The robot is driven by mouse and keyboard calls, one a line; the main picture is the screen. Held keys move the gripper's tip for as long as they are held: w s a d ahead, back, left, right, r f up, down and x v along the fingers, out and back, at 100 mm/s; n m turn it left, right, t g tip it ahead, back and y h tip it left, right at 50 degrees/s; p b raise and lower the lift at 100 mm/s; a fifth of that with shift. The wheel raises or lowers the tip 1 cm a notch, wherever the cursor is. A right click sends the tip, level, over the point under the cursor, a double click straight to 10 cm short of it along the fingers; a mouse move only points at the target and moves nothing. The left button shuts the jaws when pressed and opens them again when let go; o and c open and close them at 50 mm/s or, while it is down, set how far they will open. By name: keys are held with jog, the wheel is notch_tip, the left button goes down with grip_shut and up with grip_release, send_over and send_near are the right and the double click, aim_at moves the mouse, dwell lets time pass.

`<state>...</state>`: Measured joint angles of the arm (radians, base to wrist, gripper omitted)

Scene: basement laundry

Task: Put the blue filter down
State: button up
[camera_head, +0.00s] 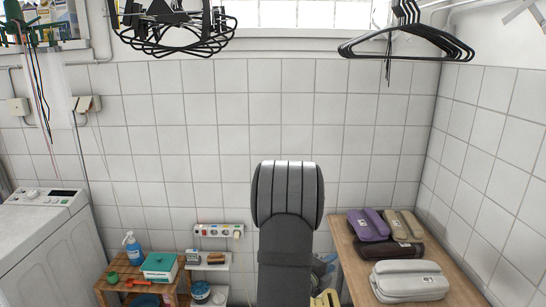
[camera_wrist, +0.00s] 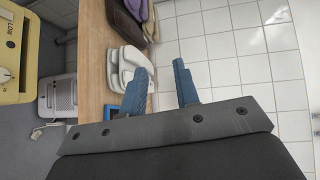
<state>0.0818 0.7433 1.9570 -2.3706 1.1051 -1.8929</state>
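My gripper (camera_wrist: 164,80) shows in the wrist view with its two blue fingers apart. Only white wall tiles show through the gap between them, so it looks open and empty. A small blue-edged piece (camera_wrist: 109,113) lies on the wooden table beside the left finger. It is partly hidden by the gripper body, and I cannot tell for sure whether it is the blue filter. In the head view my own arm fills the middle, the gripper is not seen, and no blue filter can be made out.
The wooden table (camera_head: 355,279) carries a purple case (camera_head: 368,225), a tan case (camera_head: 401,226), a dark brown case (camera_head: 388,249) and a white case (camera_head: 408,280). A low wooden shelf (camera_head: 112,268) with bottles and boxes stands left. Black hangers (camera_head: 407,45) hang above right.

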jog(key=w+a+r+n+t+y, duration=0.1)
jog(key=a+n+t+y, duration=0.3)
jog(key=a, duration=1.1)
jog(key=shift+w+a+r+n+t+y, duration=0.15)
jog(key=shift+a+r+n+t+y, duration=0.15)
jog(key=shift+r+t+y, duration=0.3)
jog(key=shift+f, duration=0.15)
jog(key=s+d+f+m+g+h, duration=0.1)
jog(key=d+m+g+h, duration=0.2)
jog(key=d, duration=0.7)
jog(key=s+d+f+m+g+h, duration=0.1)
jog(key=s+d+m+g+h, duration=0.1)
jog(key=d, duration=0.9)
jog(key=shift+d+f+m+g+h, duration=0.35)
jog(key=shift+m+g+h, duration=0.35)
jog(key=shift+g, duration=0.5)
jog(key=shift+a, duration=0.15)
